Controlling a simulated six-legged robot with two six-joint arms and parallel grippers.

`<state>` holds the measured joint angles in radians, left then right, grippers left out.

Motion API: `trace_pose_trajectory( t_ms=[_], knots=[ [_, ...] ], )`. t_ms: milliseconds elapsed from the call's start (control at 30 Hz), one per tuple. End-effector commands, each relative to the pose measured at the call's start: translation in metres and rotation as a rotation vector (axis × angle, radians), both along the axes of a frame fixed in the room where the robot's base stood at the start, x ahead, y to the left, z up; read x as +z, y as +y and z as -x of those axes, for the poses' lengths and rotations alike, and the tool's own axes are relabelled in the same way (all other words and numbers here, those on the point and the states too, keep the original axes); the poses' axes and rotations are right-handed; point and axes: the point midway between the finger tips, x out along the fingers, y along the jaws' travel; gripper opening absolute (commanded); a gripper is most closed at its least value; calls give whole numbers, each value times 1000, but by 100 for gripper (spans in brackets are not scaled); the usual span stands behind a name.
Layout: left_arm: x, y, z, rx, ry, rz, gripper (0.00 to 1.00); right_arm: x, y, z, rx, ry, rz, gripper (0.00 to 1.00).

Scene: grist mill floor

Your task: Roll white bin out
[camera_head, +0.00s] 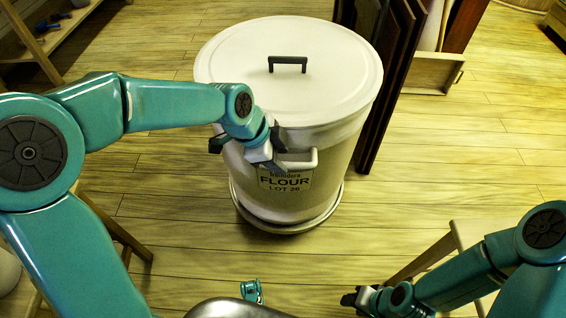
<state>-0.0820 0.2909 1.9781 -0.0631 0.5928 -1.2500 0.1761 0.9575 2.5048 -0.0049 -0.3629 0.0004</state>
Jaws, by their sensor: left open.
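The white bin (225,160) is a large round drum, standing upright on a round base (290,228) low to the floor. Its lid (240,62) is on and has a black handle (287,62). Its front carries a label (285,181) reading "FLOUR LOT 26" and a pale bar handle (305,160).
Dark wooden panels (392,75) stand close along the bin's right side. Behind them is a wooden drawer-like box (428,73). A wooden shelf (48,42) stands at the upper left. A wooden stool (440,248) is near my right arm. The plank floor (300,265) before the bin is mostly clear.

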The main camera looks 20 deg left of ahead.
Motion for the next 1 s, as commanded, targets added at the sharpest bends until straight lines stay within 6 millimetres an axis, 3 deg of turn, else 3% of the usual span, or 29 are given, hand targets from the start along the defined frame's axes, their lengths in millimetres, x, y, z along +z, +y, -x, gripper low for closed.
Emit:
trace_pose_trajectory(
  t_ms=[200,500,567,633,667,1000],
  knots=[
    [-21,-7,-8,-1,0,0,44,-7,0,0,0,0,0,43],
    [-22,-8,-10,-1,-1,1,44,-7,0,0,0,0,0,43],
    [-22,-8,-10,-1,0,0,28,-7,0,0,0,0,0,43],
    [-22,-8,-10,-1,0,0,5,-7,0,0,0,0,0,43],
    [-22,-8,-10,-1,0,0,0,-7,0,0,0,0,0,43],
    [-22,-8,-9,-1,1,0,0,-7,0,0,0,0,0,43]
  ],
)
